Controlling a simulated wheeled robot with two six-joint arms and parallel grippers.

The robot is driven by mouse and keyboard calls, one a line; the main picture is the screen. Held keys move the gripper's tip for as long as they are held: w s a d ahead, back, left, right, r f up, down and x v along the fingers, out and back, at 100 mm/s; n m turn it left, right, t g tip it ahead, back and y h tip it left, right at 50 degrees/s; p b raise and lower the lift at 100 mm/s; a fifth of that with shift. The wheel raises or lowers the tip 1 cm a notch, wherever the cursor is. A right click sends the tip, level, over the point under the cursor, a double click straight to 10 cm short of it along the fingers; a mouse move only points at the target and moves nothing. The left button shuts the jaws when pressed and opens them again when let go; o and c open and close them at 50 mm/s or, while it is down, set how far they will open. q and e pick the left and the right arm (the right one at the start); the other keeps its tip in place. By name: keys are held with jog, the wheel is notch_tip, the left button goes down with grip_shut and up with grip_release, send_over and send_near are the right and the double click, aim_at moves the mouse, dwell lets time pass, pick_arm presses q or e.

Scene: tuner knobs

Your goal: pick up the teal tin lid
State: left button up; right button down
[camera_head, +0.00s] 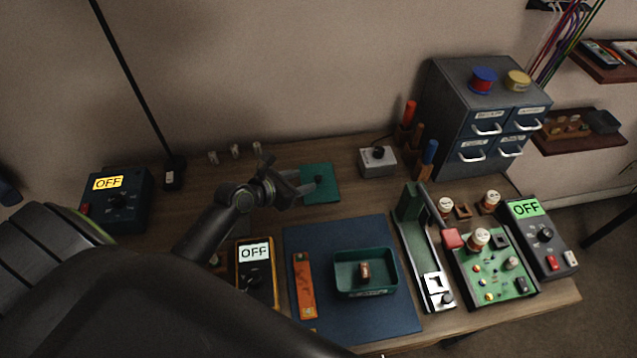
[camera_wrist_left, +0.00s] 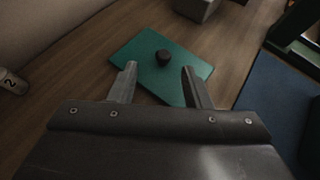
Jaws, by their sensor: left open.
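The teal tin lid (camera_head: 323,190) lies flat on the wooden table behind the blue mat, with a small dark knob at its middle. It also shows in the left wrist view (camera_wrist_left: 190,72), ahead of my fingers. My left gripper (camera_head: 302,184) is open and empty at the lid's left side in the head view. In the left wrist view my left gripper (camera_wrist_left: 160,80) has its fingers apart at the lid's near edge, with the knob (camera_wrist_left: 163,57) beyond them and roughly between them. I cannot tell the height of the fingertips above the lid. My right gripper is not in view.
A blue mat (camera_head: 375,230) holds a green tin (camera_head: 342,284) and an orange strip (camera_head: 304,286). A grey box with a knob (camera_head: 377,166) stands right of the lid. A yellow meter (camera_head: 243,284) stands near my left arm. Bare wood surrounds the lid's left side.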

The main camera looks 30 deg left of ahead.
aim_at(317, 179)
pick_arm(q)
jog(key=shift+d+x, duration=0.1)
jog(key=shift+x, duration=1.3)
jog(key=shift+d+x, duration=0.15)
jog(key=shift+x, duration=1.25)
jog(key=shift+s+f, duration=0.1)
jog(key=shift+c, duration=0.4)
grip_shut()
